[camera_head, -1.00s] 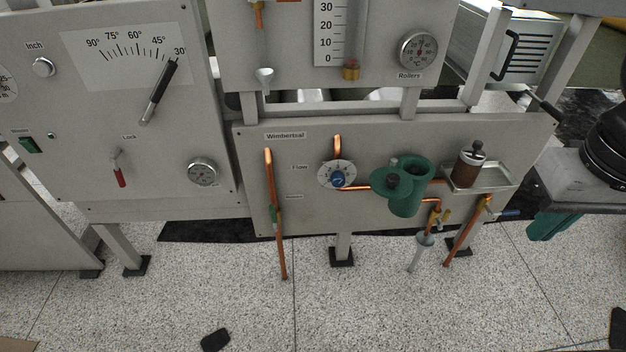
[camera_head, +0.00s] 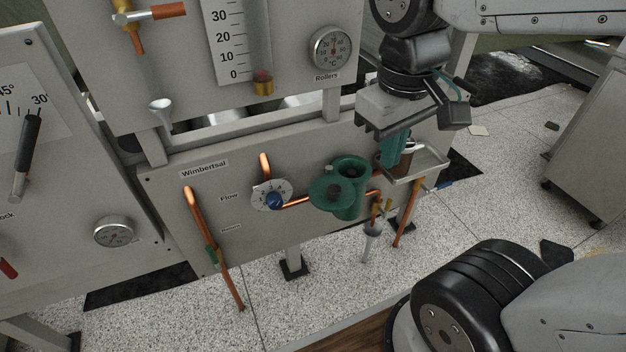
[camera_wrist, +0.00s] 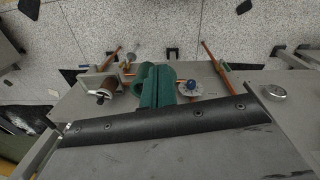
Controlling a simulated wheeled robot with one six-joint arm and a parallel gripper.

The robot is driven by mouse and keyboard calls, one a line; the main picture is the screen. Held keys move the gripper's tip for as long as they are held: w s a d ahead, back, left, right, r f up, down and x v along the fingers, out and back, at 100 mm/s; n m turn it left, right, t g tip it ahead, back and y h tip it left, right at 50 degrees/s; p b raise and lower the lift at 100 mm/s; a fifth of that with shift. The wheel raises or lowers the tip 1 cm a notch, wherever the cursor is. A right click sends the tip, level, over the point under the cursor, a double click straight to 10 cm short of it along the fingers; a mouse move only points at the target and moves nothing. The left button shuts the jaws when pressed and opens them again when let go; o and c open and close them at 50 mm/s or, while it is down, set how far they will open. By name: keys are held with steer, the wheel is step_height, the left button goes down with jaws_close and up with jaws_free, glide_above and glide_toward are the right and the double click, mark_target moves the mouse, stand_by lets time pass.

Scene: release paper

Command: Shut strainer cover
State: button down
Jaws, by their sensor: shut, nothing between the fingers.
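The green strainer (camera_head: 352,172) is fixed to the front of the lower panel, its round mouth uncovered. A gap to the cover shows in the head view. In the wrist view, green shapes (camera_wrist: 157,86) fill the middle; I cannot cleanly separate fingers from strainer there.
The flow dial (camera_head: 271,195) and copper pipes (camera_head: 213,245) are left of the strainer. The upper panel (camera_head: 300,50) overhangs behind.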

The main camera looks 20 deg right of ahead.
steer(key=w+a+f+n+g+h, duration=0.1)
steer(key=w+a+f+n+h, duration=0.2)
steer(key=w, duration=0.4)
steer(key=w+a+f+n+g+h, duration=0.1)
steer(key=w+a+f+n, duration=0.1)
steer(key=w+f+n, duration=0.3)
steer(key=w+a+f+n+h, duration=0.4)
steer(key=w+a+f+n, duration=0.2)
steer(key=w+a+f, duration=0.3)
glide_toward(331, 198)
step_height(331, 198, down, 3)
steer(key=shift+s+d+r, duration=0.1)
steer(key=shift+d, duration=0.65)
steer(key=shift+s+d+r, duration=0.1)
steer(key=shift+s+d, duration=0.05)
steer(key=shift+d, duration=0.6)
steer(key=shift+a+n, duration=0.1)
steer(key=shift+n, duration=0.2)
